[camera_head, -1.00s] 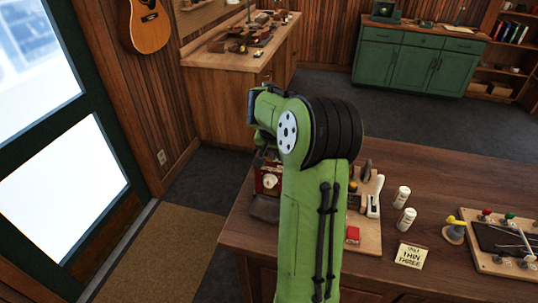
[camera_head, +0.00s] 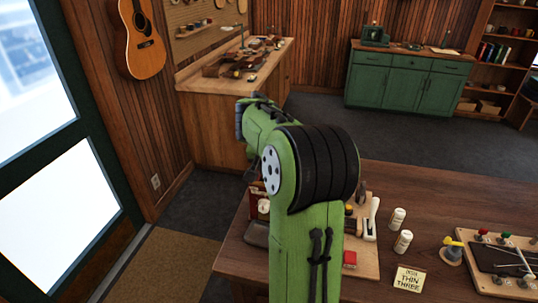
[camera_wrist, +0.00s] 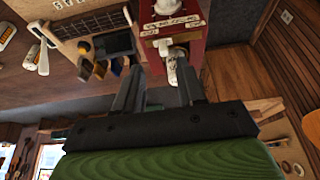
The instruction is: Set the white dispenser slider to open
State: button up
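In the wrist view, a red dispenser (camera_wrist: 191,40) with pale label strips stands ahead of my gripper. A small white tab (camera_wrist: 164,46), which looks like the slider, sits at its front beside the labels; I cannot tell its setting. My gripper (camera_wrist: 160,68) is open, its two dark fingers apart and pointing toward the dispenser front. A white rounded piece (camera_wrist: 172,72) shows near the right finger; I cannot tell whether they touch. In the head view my green arm hides most of the red dispenser (camera_head: 257,205), and my gripper is hidden there.
The wooden table (camera_head: 440,195) also holds two white bottles (camera_head: 400,230), a "thin three" card (camera_head: 409,279), a yellow-topped item (camera_head: 452,249) and a board with knobs (camera_head: 500,255). The glass door (camera_head: 60,190) is at the left. Grey floor lies open behind the table.

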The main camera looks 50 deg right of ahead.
jog(key=p+v, duration=0.1)
jog(key=v, duration=0.8)
jog(key=shift+r, duration=0.25)
jog(key=shift+s+a, duration=0.1)
